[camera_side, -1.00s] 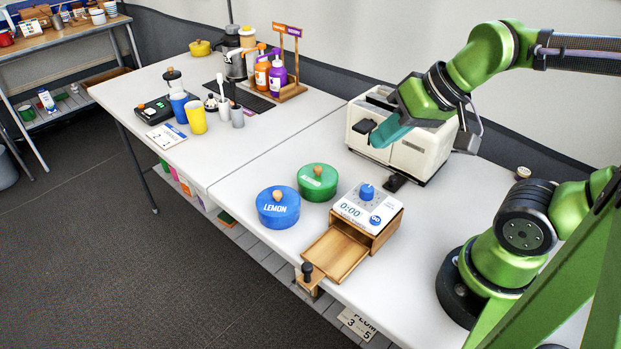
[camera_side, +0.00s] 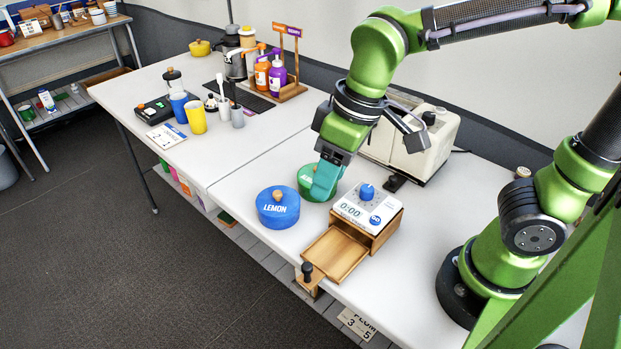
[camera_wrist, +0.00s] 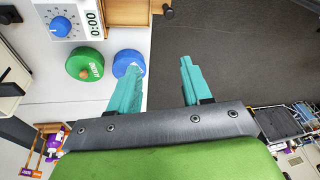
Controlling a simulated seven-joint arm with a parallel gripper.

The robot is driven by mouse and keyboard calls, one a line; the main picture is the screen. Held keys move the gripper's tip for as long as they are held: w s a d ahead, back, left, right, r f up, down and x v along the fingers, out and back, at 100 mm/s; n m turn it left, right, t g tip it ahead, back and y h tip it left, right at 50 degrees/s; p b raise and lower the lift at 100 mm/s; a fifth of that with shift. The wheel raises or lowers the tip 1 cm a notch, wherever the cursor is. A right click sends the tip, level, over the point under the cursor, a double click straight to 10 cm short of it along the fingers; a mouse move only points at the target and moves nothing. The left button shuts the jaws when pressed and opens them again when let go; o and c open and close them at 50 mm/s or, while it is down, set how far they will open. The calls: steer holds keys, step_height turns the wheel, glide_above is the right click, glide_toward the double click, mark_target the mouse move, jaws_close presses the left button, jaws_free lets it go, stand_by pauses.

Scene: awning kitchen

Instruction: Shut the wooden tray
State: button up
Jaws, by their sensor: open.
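The wooden tray (camera_side: 333,257) is a shallow drawer, pulled out of a wooden box (camera_side: 384,233) under a white timer. It has a dark knob (camera_side: 307,268) at its front end, near the table's front edge. In the wrist view part of the wooden tray (camera_wrist: 128,12) shows at the top, with the dark knob (camera_wrist: 168,12) at its right. My gripper (camera_side: 322,188) has teal fingers. In the side view it hangs in front of the green tin, left of the timer and apart from the tray. In the wrist view its fingers (camera_wrist: 150,75) are spread with nothing between them.
The white timer (camera_side: 366,207) has a blue dial. A cream toaster-like appliance (camera_side: 425,150) stands at the back.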

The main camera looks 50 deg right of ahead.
mark_target(307, 265)
steer(key=a+n+g+h, duration=0.2)
steer(key=a+n, duration=0.3)
steer(key=a, duration=0.1)
steer(key=shift+n, duration=0.4)
steer(key=f, duration=1.1)
steer(key=d+f, duration=0.1)
steer(key=f, duration=0.5)
steer(key=shift+w, duration=0.15)
jaws_close()
